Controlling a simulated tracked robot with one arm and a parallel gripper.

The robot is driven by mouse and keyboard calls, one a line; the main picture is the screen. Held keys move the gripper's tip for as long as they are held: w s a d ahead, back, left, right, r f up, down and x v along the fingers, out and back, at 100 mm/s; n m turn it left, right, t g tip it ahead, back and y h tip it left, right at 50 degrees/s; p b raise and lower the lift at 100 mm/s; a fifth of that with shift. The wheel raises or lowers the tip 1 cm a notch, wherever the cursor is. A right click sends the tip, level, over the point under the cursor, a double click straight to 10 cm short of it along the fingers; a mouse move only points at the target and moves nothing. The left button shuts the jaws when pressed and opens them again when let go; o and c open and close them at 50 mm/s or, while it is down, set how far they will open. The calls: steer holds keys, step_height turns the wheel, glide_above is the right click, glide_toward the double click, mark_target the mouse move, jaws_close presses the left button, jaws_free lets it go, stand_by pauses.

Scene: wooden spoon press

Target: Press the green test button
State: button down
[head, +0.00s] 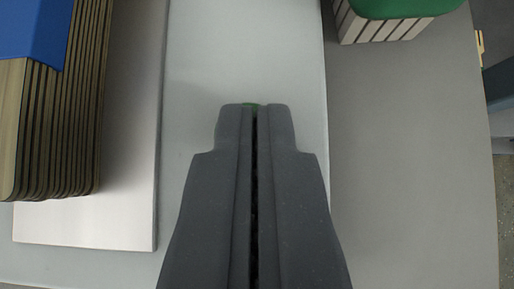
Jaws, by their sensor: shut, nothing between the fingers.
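My gripper (254,106) is in the middle of the head view, dark grey, with its two fingers shut together and nothing between them. I cannot tell whether the fingertips touch the button.
A stack of thin wooden slats (50,140) with a blue block (30,28) on top stands at left on a white plate (125,215). At upper right, a green-topped object (400,8) has a pale striped side. Grey surface (420,170) at right is clear.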

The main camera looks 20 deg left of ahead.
steer(key=shift+s+f, duration=0.3)
steer(key=shift+f, duration=0.05)
steer(key=shift+w+r, duration=0.1)
steer(key=shift+r, duration=0.2)
step_height(320, 180, up, 4)
steer(key=shift+d+r+p, duration=0.1)
steer(key=shift+r+p, duration=0.15)
steer(key=shift+p, duration=0.05)
steer(key=v, duration=0.9)
steer(key=shift+r, duration=0.2)
steer(key=shift+d, duration=0.1)
